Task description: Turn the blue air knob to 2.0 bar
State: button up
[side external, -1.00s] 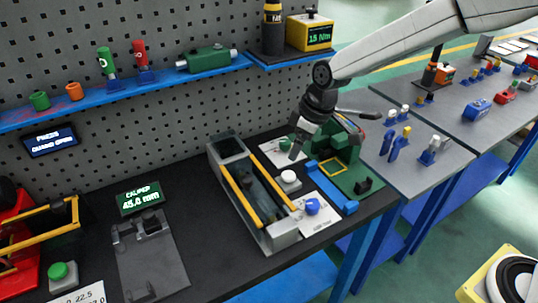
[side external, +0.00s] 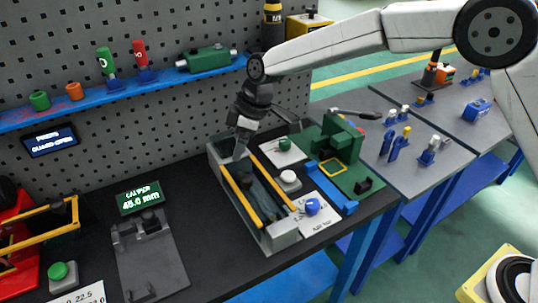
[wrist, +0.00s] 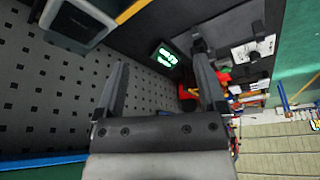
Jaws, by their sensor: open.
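The blue air knob (side external: 312,206) sits on a white plate (side external: 322,214) at the front right of the bench, beside the grey trough with yellow rails. Its setting is too small to read. My gripper (side external: 240,152) is over the back end of the trough, to the left of and behind the knob, and well apart from it. In the wrist view my gripper (wrist: 160,85) shows two spread fingers with nothing between them. I cannot make out the knob in the wrist view.
The trough (side external: 285,236) has raised walls. A white button (side external: 288,177), a green knob (side external: 284,145) and a green fixture (side external: 342,142) stand close by. A caliper display (side external: 140,198) reads 45.0 mm at left. Bare black bench lies between the display and the trough.

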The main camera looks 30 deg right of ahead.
jog(key=shift+w+a+n, duration=0.2)
jog(key=shift+a+n, duration=0.1)
jog(key=shift+a, duration=0.5)
jog(key=n+g+h, duration=0.2)
jog(key=n+h, duration=0.1)
jog(key=n, duration=1)
send_over(313, 202)
jog(key=f, duration=1)
jog(key=shift+s+f, duration=0.2)
jog(key=shift+f, duration=0.15)
jog(key=shift+w+f, duration=0.1)
jog(key=shift+f, duration=3.65)
